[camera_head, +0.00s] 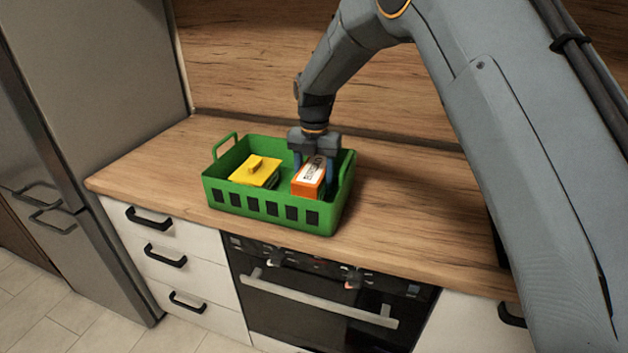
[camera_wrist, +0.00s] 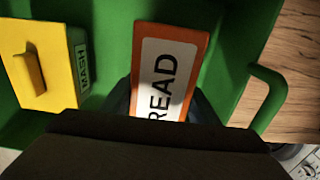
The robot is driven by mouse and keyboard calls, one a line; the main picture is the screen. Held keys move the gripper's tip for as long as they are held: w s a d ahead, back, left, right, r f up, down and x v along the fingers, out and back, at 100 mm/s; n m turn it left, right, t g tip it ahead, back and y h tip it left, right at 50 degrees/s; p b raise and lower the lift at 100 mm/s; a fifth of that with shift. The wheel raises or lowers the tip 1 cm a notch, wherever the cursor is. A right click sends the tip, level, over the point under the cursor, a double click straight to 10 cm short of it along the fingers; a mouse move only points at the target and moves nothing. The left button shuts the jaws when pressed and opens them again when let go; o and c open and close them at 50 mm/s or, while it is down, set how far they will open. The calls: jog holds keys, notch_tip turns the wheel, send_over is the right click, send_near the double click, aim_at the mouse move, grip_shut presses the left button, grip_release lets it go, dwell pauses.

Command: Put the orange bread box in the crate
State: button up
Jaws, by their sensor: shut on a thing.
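The orange bread box (camera_head: 311,174) has a white label and is inside the right part of the green crate (camera_head: 268,212). My gripper (camera_head: 313,170) reaches down into the crate from above and is shut on the bread box, one finger on each side. In the wrist view the orange bread box (camera_wrist: 171,70) shows its label with the letters "READ", and its near end is hidden by my gripper. I cannot tell whether its underside touches the crate floor. The green crate (camera_wrist: 228,75) surrounds it in the wrist view.
A yellow box (camera_head: 254,171) with a raised handle sits in the left part of the crate, apart from the bread box. The crate stands on a wooden counter (camera_head: 410,215) above an oven (camera_head: 320,305). The counter is clear on both sides. The splashback (camera_head: 270,70) rises behind.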

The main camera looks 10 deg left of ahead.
jog(key=o, duration=1.3)
jog(key=shift+f, duration=0.1)
jog(key=shift+o, duration=0.2)
notch_tip(320, 180, up, 12)
jog(key=b, duration=0.4)
